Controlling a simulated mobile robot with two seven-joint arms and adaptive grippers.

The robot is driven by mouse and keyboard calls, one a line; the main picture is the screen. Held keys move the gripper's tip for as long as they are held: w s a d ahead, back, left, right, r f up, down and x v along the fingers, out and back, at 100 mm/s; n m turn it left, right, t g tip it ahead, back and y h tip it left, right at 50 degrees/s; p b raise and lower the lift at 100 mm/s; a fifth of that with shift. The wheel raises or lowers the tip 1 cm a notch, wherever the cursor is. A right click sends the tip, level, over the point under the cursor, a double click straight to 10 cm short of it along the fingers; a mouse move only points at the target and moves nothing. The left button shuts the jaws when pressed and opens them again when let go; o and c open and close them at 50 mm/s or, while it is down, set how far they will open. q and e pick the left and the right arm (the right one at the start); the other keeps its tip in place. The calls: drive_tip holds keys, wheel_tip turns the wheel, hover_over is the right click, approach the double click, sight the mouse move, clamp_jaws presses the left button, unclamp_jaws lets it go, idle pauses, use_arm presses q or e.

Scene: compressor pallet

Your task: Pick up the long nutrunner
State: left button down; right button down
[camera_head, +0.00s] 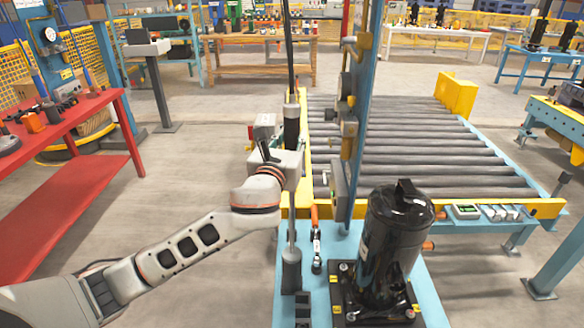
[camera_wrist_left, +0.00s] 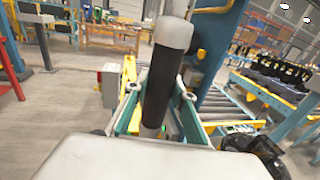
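The long nutrunner (camera_head: 292,130) hangs upright from a dark cable beside the blue post, with a black grip and a thin shaft running down to a dark lower end. In the left wrist view its black body with a pale grey top (camera_wrist_left: 160,85) stands between the fingers. Contact is hard to judge. My right gripper is not in view.
A black compressor (camera_head: 392,245) stands on a blue pallet frame right of the tool. The blue post (camera_head: 362,110) and roller conveyor (camera_head: 420,140) are close on the right. A red table (camera_head: 50,190) is at left. The floor between is clear.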

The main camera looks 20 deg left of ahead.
use_arm(q)
drive_tip(key=shift+r, duration=0.2)
drive_tip(key=shift+r, duration=0.1)
